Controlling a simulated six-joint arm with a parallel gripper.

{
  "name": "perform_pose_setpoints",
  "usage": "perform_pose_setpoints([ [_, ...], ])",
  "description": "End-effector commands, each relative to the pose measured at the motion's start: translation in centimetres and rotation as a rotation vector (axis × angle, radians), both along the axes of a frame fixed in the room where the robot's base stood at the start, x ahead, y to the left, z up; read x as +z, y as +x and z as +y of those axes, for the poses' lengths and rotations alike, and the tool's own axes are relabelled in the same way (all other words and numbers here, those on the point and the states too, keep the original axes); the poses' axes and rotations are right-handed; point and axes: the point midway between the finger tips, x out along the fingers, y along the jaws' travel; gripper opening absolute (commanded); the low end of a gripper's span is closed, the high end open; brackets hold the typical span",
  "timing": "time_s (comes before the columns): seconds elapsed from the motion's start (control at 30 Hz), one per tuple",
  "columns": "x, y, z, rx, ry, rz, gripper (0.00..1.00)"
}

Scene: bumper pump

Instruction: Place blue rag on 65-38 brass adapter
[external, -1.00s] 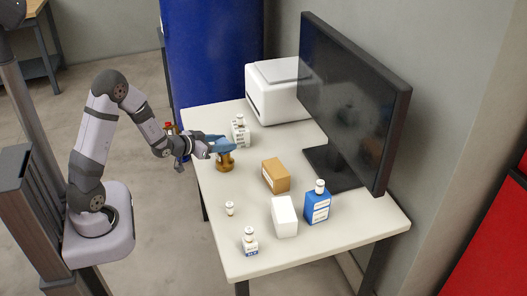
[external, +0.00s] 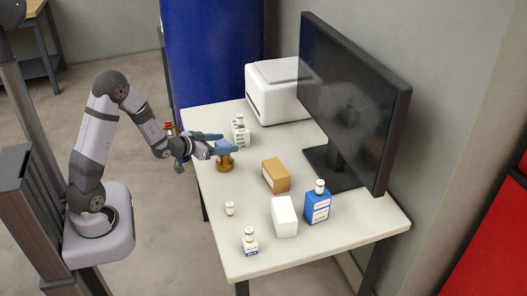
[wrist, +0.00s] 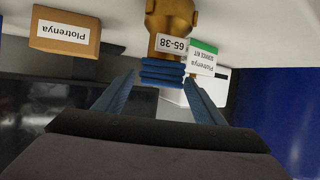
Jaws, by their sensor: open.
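The brass adapter (external: 225,163) stands upright near the left edge of the table. In the wrist view, which is upside down, the brass adapter (wrist: 172,18) bears a label reading 65-38. The blue rag (wrist: 162,73) is a folded, layered stack resting on the adapter's top end. My gripper (external: 229,143) has blue fingers and is at the adapter's top. In the wrist view my gripper (wrist: 160,84) is open, with one finger on each side of the rag. A small gap shows by the left finger; contact at the right finger is unclear.
A brown box (external: 276,175), white box (external: 284,217), blue container (external: 317,206) and small bottles (external: 249,241) stand toward the front. A monitor (external: 355,105) and white machine (external: 277,90) occupy the back.

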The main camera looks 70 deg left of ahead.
Motion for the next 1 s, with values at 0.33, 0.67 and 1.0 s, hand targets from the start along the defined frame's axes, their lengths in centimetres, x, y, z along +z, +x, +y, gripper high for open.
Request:
perform_pose_setpoints([
  [0.33,1.5,-2.8,-1.1,0.001,0.001,-0.001,0.64],
  [0.67,2.5,-4.5,-1.9,-0.003,-0.004,0.001,0.64],
  [1.0,3.0,-5.3,-2.2,-0.005,-0.007,0.003,0.64],
])
